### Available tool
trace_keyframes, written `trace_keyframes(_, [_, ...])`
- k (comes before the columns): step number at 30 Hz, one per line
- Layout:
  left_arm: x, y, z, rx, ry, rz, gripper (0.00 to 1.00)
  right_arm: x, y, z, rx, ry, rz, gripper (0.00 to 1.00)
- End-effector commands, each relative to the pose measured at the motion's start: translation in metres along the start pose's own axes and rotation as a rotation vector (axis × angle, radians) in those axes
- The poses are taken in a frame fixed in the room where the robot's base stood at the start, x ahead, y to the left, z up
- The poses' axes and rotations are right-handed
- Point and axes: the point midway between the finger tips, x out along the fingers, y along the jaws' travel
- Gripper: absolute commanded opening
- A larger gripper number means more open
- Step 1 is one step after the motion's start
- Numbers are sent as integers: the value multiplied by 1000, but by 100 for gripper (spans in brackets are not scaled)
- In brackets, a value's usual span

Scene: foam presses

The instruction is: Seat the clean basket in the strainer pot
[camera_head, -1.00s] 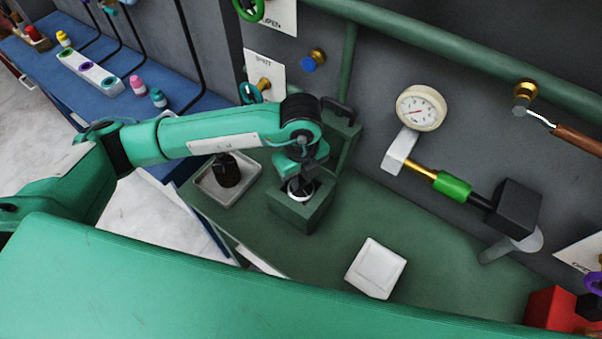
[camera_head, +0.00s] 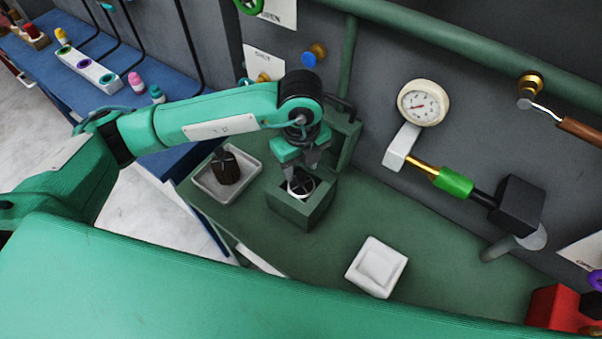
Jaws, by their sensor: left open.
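The strainer pot, a square green housing (camera_head: 303,212), stands on the green bench. A round basket with a pale rim and a dark cross on top (camera_head: 300,184) sits inside its opening; I cannot tell how deep. My left gripper (camera_head: 301,168) is open just above the basket, pointing down, with its fingers apart from the basket's top as far as I can see. A dark brown basket (camera_head: 227,168) stands in the grey tray (camera_head: 213,187) left of the pot. My right gripper is not in view.
A white square dish (camera_head: 377,268) lies on the bench (camera_head: 330,255) to the right. A pressure gauge (camera_head: 422,103) and a pipe with a green sleeve (camera_head: 453,182) jut from the wall. The pot's lid or bracket (camera_head: 345,135) stands behind the pot.

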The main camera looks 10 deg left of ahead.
Motion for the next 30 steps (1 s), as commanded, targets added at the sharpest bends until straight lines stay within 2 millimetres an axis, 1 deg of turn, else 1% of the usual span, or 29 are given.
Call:
trace_keyframes(1, [-9,-1,0,1,-3,-6,44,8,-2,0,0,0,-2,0])
trace_keyframes(6, [-47,-1,0,0,-2,-6,44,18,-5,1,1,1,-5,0])
trace_keyframes(9, [-64,-1,0,2,-2,-5,44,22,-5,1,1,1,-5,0])
trace_keyframes(12, [-76,0,0,0,-1,-2,44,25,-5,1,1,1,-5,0])
trace_keyframes(15, [-83,0,0,0,-1,-2,44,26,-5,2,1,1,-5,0])
trace_keyframes(18, [-86,0,0,1,0,0,44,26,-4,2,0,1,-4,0])
trace_keyframes(30, [-85,0,0,0,0,0,44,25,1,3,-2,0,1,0])
